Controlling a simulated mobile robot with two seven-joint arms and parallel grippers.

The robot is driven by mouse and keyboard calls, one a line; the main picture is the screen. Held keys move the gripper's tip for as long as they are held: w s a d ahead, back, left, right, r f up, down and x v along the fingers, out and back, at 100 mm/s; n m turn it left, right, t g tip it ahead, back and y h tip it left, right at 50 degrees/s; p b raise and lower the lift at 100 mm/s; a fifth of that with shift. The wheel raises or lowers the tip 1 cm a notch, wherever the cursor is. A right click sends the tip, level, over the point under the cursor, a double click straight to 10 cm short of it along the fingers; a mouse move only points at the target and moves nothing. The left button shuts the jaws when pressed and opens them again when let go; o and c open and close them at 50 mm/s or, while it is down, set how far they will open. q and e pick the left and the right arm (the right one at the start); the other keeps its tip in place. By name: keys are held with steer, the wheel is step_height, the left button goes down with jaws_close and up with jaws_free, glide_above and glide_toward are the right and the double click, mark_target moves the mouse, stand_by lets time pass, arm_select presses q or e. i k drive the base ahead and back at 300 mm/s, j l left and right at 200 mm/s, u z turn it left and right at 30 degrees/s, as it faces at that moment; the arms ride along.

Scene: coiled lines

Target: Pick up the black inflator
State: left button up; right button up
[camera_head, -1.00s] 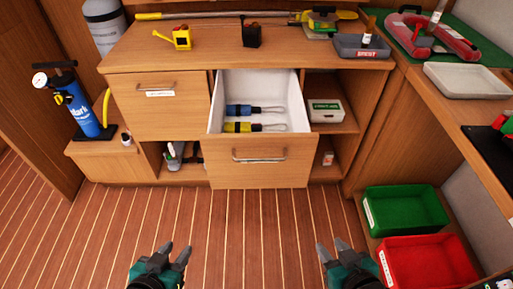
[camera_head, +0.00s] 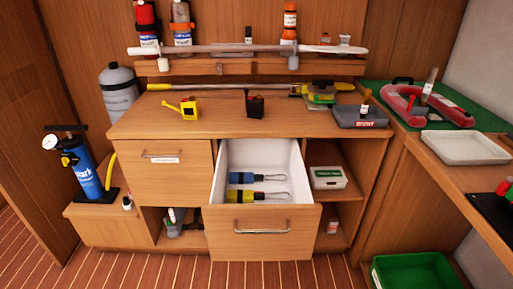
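No object is clearly recognisable as a black inflator. A small black object (camera_head: 255,105) with a thin upright part stands on the wooden counter (camera_head: 215,122), right of a yellow can-like object (camera_head: 182,109). An open white-lined drawer (camera_head: 262,220) below holds a blue cylinder (camera_head: 241,178) and a yellow cylinder (camera_head: 241,196), each with a loop at its right end. A blue pump (camera_head: 88,175) with a gauge and a black base stands on the low left shelf. Neither of my grippers is in view.
The drawer juts out over the striped floor. A grey tray (camera_head: 345,119) sits at the counter's right end. A white tray (camera_head: 466,148) is on the right bench. A green bin (camera_head: 418,272) stands low right. A rail with several bottles hangs behind.

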mark_target(255, 105)
steer(key=i+j+u, duration=0.45)
steer(key=j, duration=0.2)
steer(key=i+j+u, duration=0.45)
steer(key=i+j, duration=0.05)
steer(key=i, duration=0.05)
